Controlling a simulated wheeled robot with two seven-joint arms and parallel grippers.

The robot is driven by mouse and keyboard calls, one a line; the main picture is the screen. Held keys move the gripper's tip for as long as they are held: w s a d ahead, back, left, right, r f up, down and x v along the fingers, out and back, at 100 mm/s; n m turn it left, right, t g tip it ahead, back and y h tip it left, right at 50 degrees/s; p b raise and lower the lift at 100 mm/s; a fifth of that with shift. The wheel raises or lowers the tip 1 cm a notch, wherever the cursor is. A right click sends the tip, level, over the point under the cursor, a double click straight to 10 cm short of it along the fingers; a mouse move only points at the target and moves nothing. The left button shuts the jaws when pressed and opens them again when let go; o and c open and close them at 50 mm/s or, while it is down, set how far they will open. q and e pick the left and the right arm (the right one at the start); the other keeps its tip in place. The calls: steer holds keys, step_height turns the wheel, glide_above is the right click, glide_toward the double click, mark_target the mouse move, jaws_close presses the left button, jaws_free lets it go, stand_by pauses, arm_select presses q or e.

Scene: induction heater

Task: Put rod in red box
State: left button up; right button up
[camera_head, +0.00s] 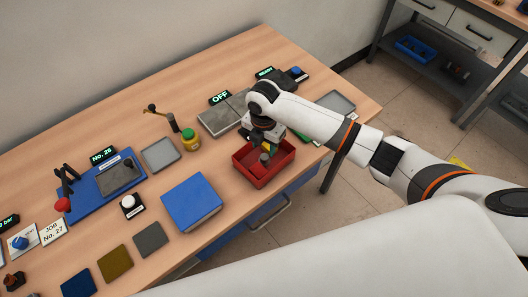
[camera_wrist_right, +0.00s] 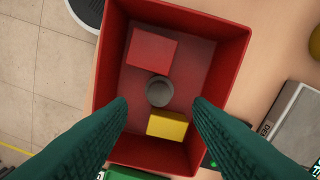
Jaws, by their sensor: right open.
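The red box (camera_head: 252,170) stands near the table's front edge, and its rim fills the middle of the right wrist view (camera_wrist_right: 237,75). A grey round-ended piece, apparently the rod seen end-on (camera_wrist_right: 159,91), shows inside the box outline, between the fingertips in that view. I cannot tell whether it touches the floor of the box. My right gripper (camera_wrist_right: 160,104) points down over the box with its green fingers spread apart, clear of the rod on both sides. My left gripper is not in view.
A red block (camera_wrist_right: 152,50) and a yellow block (camera_wrist_right: 167,125) lie in the box. A blue box (camera_head: 191,203) stands to its left, with a green-lidded yellow jar (camera_head: 189,140) behind. A grey plate device (camera_head: 222,116) is behind the red box. Bare tabletop lies between the blue and red boxes.

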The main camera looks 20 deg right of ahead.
mark_target(264, 157)
step_height(264, 157, up, 7)
steer(key=shift+b, duration=0.3)
steer(key=shift+f, duration=0.15)
